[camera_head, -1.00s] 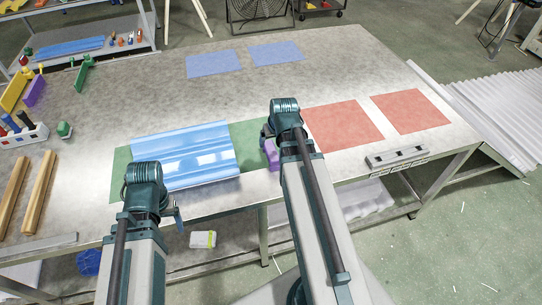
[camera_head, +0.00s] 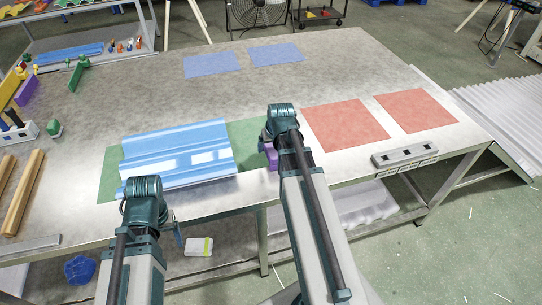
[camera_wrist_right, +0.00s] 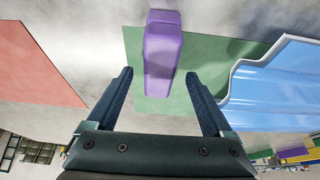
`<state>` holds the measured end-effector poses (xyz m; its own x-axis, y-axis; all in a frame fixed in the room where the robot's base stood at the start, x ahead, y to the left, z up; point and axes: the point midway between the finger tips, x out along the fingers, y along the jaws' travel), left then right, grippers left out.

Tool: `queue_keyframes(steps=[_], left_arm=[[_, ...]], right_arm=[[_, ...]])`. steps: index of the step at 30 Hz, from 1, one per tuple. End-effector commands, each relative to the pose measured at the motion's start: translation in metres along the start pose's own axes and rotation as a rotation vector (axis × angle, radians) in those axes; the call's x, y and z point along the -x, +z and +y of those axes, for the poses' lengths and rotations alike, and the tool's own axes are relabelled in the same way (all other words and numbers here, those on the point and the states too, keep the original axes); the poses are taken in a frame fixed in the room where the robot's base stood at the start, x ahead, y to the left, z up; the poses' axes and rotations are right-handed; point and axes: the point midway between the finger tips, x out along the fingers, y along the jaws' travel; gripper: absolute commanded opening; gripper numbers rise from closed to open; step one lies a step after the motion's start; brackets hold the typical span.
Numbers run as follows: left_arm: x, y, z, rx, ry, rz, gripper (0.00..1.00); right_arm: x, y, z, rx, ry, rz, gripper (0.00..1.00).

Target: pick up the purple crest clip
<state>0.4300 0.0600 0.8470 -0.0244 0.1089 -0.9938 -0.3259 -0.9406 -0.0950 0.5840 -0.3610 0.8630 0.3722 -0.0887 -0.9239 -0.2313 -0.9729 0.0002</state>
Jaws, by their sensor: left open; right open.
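The purple crest clip (camera_head: 271,155) lies on the green mat (camera_head: 244,130), just right of the blue corrugated sheet (camera_head: 185,155). In the head view my right wrist partly hides it. In the right wrist view the clip (camera_wrist_right: 160,50) is a long purple block, its near end between the fingertips of my right gripper (camera_wrist_right: 160,75). That gripper is open, with a gap on each side of the clip. My left gripper (camera_head: 177,228) is at the table's front edge, near the sheet's front left corner, and its fingers are mostly hidden by its wrist.
Two red squares (camera_head: 345,124) and a grey block with dark slots (camera_head: 405,156) are at the right. Blue squares (camera_head: 211,66) lie at the back. Wooden bars (camera_head: 24,194), a green clip (camera_head: 78,73) and another purple piece (camera_head: 27,90) are at the left. The middle behind the sheet is clear.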

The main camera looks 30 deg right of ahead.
Motion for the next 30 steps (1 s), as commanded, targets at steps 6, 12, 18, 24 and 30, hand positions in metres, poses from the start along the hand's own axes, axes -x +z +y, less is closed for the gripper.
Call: queue_keyframes(steps=[6,12,18,24,30], left_arm=[[-0.026,-0.002,0.003,0.000,0.000,0.000,0.77],[-0.024,-0.001,0.002,0.000,0.000,0.000,0.77],[-0.025,-0.002,0.002,0.000,0.000,0.000,0.77],[-0.027,-0.002,0.003,0.000,0.000,0.000,0.77],[-0.029,-0.002,0.003,0.000,0.000,0.000,0.77]], right_arm=[[-0.028,0.000,0.001,0.000,0.000,0.000,0.85],[-0.027,0.000,0.001,0.000,0.000,0.000,0.85],[-0.027,0.000,0.001,0.000,0.000,0.000,0.85],[-0.029,0.001,0.001,0.000,0.000,0.000,0.85],[-0.031,0.002,0.001,0.000,0.000,0.000,0.85]])
